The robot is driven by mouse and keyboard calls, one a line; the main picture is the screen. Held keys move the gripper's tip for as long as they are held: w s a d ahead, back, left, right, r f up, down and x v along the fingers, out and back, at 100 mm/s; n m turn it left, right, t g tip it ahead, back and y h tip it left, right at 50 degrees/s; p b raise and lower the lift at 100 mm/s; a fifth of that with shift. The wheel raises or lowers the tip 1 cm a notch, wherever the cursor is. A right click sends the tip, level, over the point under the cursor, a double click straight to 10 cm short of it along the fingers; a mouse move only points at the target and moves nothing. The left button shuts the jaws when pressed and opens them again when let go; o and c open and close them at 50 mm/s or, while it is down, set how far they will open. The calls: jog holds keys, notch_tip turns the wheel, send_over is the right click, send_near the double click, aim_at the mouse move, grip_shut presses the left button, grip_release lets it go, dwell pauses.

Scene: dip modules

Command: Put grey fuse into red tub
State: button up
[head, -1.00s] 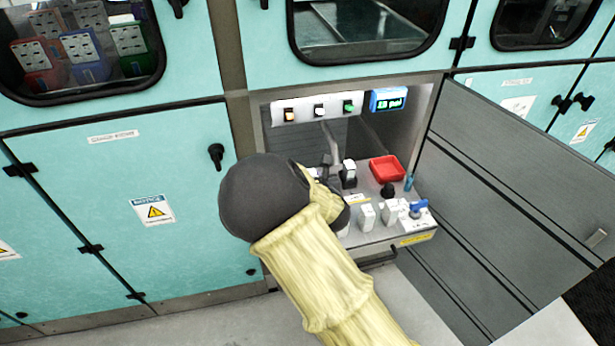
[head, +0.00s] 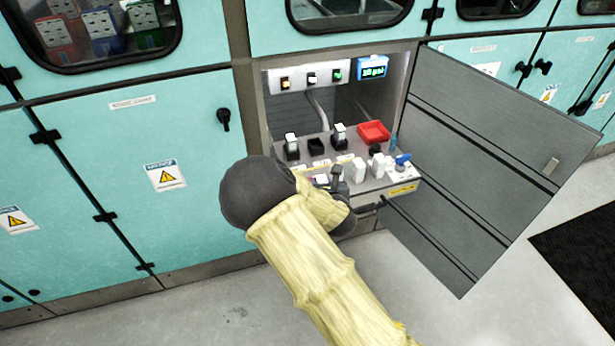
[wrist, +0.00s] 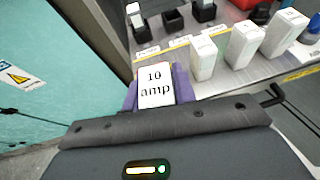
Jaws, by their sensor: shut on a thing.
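My gripper (head: 328,178) is shut on a fuse with a pale face (wrist: 156,85) marked "10 amp". In the wrist view, purple parts flank it; I cannot tell whether they are fingers or fuse body. The fuse is held at the front left of the shelf, apart from the tub. Several pale fuses stand along the shelf front, including one (head: 358,170) that also shows in the wrist view (wrist: 204,57). I cannot tell which is grey.
Black sockets stand at the back left: one is empty (head: 315,146), and two hold pale-topped pieces (head: 291,145) (head: 340,132). A black knob (head: 375,149) and a blue item (head: 402,160) are at the right. The open cabinet door (head: 480,150) stands to the right.

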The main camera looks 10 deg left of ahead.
jog(key=d+f+m+h, duration=0.1)
jog(key=d+f, duration=0.3)
jog(key=d, duration=0.5)
jog(key=s+d+f+m+t+h, duration=0.1)
jog(key=d+f, duration=0.3)
jog(key=d, duration=0.5)
jog(key=d+f+m+h, duration=0.2)
jog(key=d+f+h, duration=0.1)
jog(key=d, duration=0.6)
jog(key=shift+s+f+m, duration=0.3)
jog(key=shift+f, duration=0.5)
